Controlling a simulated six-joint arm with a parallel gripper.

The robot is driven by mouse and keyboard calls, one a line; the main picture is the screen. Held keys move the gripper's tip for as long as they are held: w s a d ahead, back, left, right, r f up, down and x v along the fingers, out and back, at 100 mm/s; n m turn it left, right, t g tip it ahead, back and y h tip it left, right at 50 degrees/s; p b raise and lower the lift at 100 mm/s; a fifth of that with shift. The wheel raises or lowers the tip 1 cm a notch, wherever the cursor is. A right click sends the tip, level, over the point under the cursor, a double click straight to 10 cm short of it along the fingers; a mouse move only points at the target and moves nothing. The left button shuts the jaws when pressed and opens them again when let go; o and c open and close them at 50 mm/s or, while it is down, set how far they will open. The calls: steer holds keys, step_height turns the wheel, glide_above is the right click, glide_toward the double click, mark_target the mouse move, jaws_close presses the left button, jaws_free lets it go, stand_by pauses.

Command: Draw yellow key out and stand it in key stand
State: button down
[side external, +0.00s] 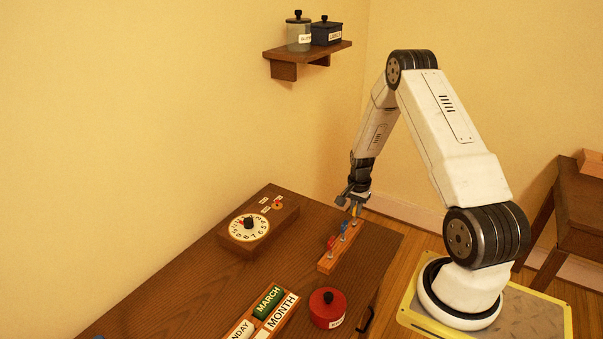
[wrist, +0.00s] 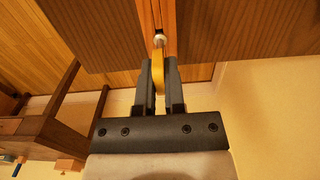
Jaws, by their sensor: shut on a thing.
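The yellow key (wrist: 158,72) is upright between the fingers of my gripper (wrist: 159,92), which is shut on it. In the side view my gripper (side external: 354,204) is over the far end of a narrow orange-brown wooden block (side external: 328,263), and a little of the yellow key (side external: 355,211) shows below the fingers. The block carries a red key (side external: 331,242), a blue key (side external: 343,228) and small silver fittings. The wrist view shows a silver fitting (wrist: 160,40) at the key's far end. I cannot tell whether the key is still seated in it, or whether this block is the key stand.
A dial box (side external: 272,235) stands to the left on the desk (side external: 185,285). A wall shelf (side external: 335,48) holds two jars.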

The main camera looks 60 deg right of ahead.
steer(key=shift+f, duration=0.2)
steer(key=shift+c, duration=0.8)
jaws_free()
steer(key=shift+r, duration=0.15)
steer(key=shift+r, duration=3.8)
